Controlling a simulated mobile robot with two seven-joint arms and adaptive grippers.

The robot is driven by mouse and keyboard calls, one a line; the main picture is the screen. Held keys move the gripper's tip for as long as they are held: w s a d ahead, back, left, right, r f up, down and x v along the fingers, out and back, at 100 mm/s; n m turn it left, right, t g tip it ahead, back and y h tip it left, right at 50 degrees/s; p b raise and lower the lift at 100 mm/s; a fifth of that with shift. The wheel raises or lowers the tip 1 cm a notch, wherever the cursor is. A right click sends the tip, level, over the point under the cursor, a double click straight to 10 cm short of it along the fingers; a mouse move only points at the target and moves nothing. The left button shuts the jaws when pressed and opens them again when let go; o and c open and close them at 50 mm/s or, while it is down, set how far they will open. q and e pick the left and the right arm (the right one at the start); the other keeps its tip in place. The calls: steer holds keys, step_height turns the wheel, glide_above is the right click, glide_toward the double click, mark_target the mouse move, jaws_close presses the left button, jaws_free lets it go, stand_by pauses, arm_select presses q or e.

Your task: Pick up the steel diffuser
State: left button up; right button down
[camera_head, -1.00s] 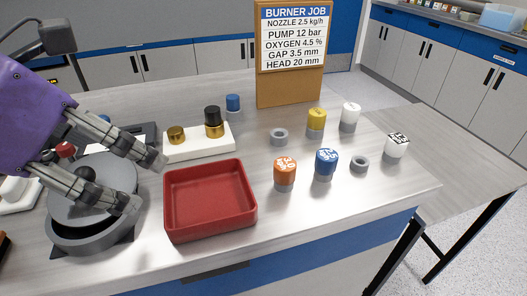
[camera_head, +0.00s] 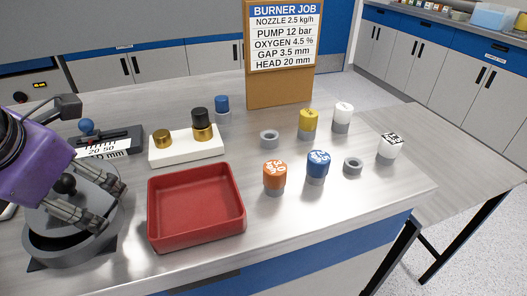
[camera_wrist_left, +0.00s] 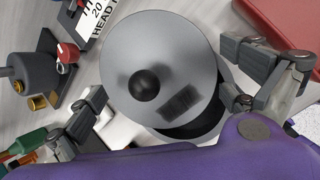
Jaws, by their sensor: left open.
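Two small grey rings lie on the bench, one behind the orange-capped jar (camera_head: 269,138) and one right of the blue-capped jar (camera_head: 353,165). I cannot tell whether either is the steel diffuser. My left gripper (camera_head: 113,207) is open and empty, its fingers over the round grey chamber (camera_head: 68,250) at the left. The chamber's grey lid (camera_head: 98,187) has a black knob (camera_head: 64,184) and sits off-centre. In the left wrist view the lid (camera_wrist_left: 185,60) lies between the spread fingers of my left gripper (camera_wrist_left: 165,98), and a dark gap shows beside it. My right gripper is out of view.
A red tray (camera_head: 240,215) stands right of the chamber. Behind it, a white block (camera_head: 185,155) holds brass parts. Orange (camera_head: 273,175), blue (camera_head: 317,165), yellow (camera_head: 308,121) and white-capped jars stand to the right. A job board (camera_head: 283,55) stands at the back.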

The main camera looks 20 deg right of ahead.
arm_select(q)
steer(key=c, duration=1.6)
